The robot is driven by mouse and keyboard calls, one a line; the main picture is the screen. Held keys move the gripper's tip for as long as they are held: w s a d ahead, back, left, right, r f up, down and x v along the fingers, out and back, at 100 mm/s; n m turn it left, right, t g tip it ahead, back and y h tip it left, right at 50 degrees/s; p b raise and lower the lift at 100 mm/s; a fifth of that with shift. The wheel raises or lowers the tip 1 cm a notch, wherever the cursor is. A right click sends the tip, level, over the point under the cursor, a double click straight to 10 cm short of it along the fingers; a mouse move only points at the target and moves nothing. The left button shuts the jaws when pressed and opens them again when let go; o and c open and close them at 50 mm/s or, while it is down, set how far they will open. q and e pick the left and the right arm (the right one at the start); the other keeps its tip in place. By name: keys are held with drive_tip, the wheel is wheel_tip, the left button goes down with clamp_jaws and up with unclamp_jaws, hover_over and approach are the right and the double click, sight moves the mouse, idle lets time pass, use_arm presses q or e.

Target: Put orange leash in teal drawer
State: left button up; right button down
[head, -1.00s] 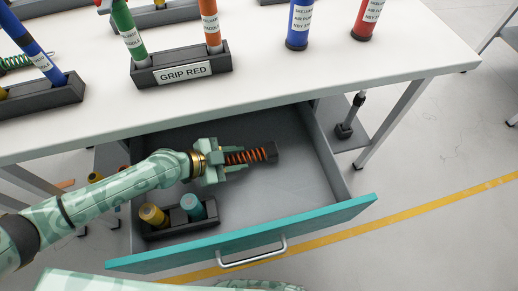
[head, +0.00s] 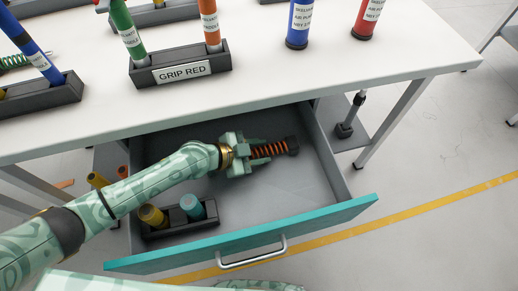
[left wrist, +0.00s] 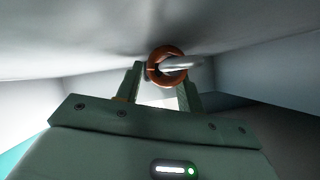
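The orange leash (head: 268,150) is a coil with a dark end piece, above the floor of the open teal drawer (head: 345,208). My left gripper (head: 250,152) reaches into the drawer space from the left and is shut on the near end of the leash. In the left wrist view the leash (left wrist: 153,68) shows end-on as an orange ring at the tips of the left gripper (left wrist: 162,88). Whether the leash touches the drawer floor is hard to tell. My right gripper is not in view.
A dark holder (head: 182,229) with a yellow and a teal cylinder stands in the drawer's front left. The white table (head: 300,75) overhangs the drawer's back and bears a "GRIP RED" holder (head: 182,70). The drawer's right part is clear.

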use_arm(q)
drive_tip(key=shift+o, duration=1.2)
drive_tip(key=shift+r+p, duration=0.3)
drive_tip(key=p+v, duration=0.1)
drive_tip(key=v, duration=1.1)
